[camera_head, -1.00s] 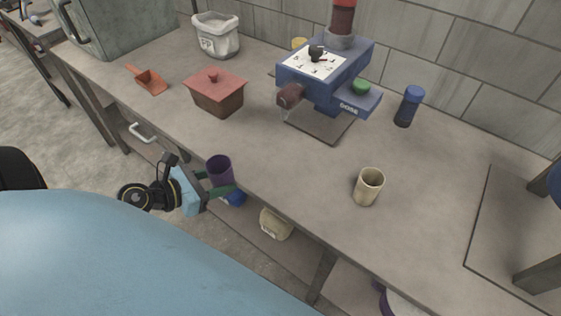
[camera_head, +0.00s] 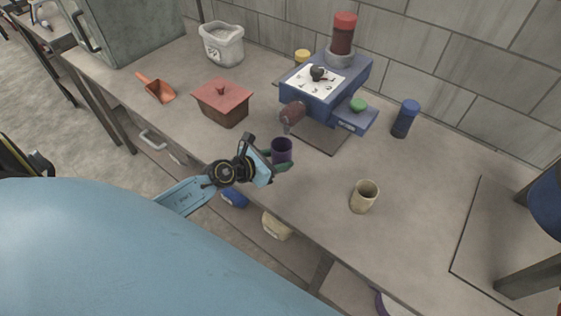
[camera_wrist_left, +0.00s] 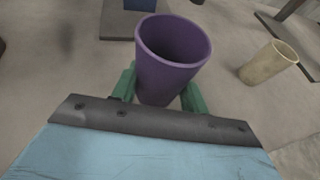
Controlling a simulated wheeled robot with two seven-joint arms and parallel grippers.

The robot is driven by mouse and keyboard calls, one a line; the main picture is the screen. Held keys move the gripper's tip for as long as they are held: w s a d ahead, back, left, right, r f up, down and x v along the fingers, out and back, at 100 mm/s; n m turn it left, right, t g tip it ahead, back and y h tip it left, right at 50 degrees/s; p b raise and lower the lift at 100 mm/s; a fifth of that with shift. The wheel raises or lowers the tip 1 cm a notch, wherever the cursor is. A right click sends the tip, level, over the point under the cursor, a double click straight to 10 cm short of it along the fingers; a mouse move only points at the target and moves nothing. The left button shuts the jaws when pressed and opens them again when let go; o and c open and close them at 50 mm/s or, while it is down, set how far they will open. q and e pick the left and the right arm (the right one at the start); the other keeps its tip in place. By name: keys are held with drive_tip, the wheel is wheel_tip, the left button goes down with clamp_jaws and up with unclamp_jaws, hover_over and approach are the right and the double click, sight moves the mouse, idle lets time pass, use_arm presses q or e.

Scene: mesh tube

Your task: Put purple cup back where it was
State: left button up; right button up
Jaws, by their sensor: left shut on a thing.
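The purple cup (camera_head: 282,150) is upright in my left gripper (camera_head: 279,163), near the front edge of the table, just in front of the blue machine's base plate. In the left wrist view the purple cup (camera_wrist_left: 172,55) stands between the two green fingers of my left gripper (camera_wrist_left: 160,88), which are shut on it from both sides. The inside of the cup looks empty. I cannot tell whether its bottom touches the table. My right gripper is in neither view.
A beige cup (camera_head: 364,197) stands to the right, with clear tabletop (camera_head: 325,190) between. The blue machine (camera_head: 325,90) stands behind the purple cup. A red lidded box (camera_head: 222,103) is to the left, and a blue-lidded jar (camera_head: 405,119) is at the back right.

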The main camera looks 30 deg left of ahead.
use_arm(q)
drive_tip(key=shift+w+d, duration=0.15)
drive_tip(key=shift+w, duration=0.2)
drive_tip(key=shift+f, duration=0.15)
drive_tip(key=shift+f+b, duration=1.35)
drive_tip(key=shift+f, duration=0.25)
drive_tip(key=shift+f, duration=0.15)
drive_tip(key=o, duration=1)
